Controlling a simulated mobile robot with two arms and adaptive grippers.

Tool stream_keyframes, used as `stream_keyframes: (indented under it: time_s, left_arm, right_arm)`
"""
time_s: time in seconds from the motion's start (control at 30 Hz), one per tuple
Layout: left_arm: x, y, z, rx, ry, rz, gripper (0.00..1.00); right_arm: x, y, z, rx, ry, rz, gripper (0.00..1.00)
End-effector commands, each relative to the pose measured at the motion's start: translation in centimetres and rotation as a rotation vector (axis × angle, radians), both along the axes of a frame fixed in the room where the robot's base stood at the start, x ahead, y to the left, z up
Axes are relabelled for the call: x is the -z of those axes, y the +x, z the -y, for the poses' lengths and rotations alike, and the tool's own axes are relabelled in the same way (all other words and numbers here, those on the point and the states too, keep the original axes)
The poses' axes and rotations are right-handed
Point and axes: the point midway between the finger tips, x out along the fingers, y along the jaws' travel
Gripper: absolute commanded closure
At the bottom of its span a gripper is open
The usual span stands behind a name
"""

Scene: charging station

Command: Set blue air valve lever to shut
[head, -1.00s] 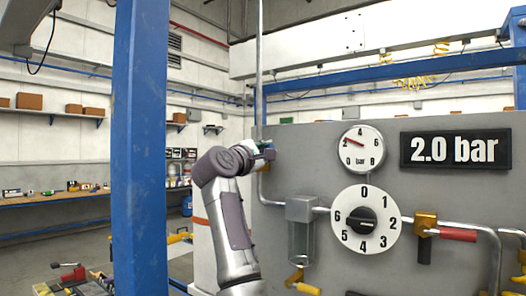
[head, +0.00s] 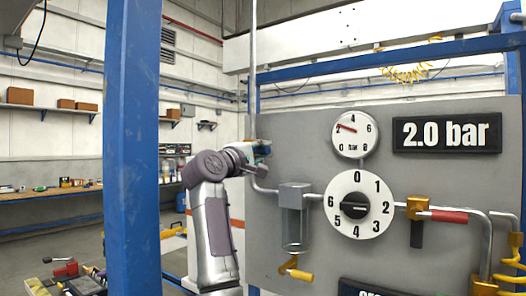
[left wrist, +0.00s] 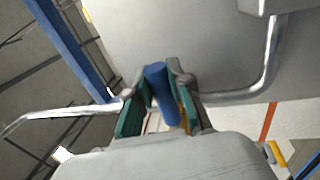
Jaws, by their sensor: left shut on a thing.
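The blue air valve lever (left wrist: 162,95) shows in the left wrist view between the two green-padded fingers of my left gripper (left wrist: 158,108), which is shut on it. In that view the lever lies crosswise to the metal pipe (left wrist: 238,97) behind it. In the head view my left gripper (head: 260,152) is at the left edge of the grey panel (head: 300,160), in front of the vertical pipe. Only a small bluish patch of the lever shows there; the valve body is hidden by the gripper. My right gripper is out of view.
The panel carries a round gauge (head: 355,134), a "2.0 bar" display (head: 447,133), a numbered dial (head: 358,204), a glass filter (head: 294,217), a red lever (head: 449,216) and a yellow lever (head: 298,274). A blue post (head: 132,150) stands left of my arm.

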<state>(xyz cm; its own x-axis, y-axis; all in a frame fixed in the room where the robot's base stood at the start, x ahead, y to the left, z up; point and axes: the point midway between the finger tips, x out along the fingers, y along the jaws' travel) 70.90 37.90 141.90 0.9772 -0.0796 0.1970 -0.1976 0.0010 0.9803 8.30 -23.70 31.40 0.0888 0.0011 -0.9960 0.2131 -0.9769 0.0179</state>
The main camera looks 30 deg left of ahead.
Motion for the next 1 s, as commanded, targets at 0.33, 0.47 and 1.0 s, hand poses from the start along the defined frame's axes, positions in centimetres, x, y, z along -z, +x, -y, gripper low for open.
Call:
stream_keyframes:
  time_s: [0.33,0.47,1.0]
  left_arm:
    - [0.1,0.1,0.0,-0.001,0.003,-0.003,0.69]
    - [0.1,0.0,0.0,0.000,0.002,-0.003,0.54]
    - [0.7,-3.0,-0.3,-0.002,0.001,0.001,0.54]
  right_arm:
    - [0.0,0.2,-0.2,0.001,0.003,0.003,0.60]
    - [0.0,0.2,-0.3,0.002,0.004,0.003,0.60]
    - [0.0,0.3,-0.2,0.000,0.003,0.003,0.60]
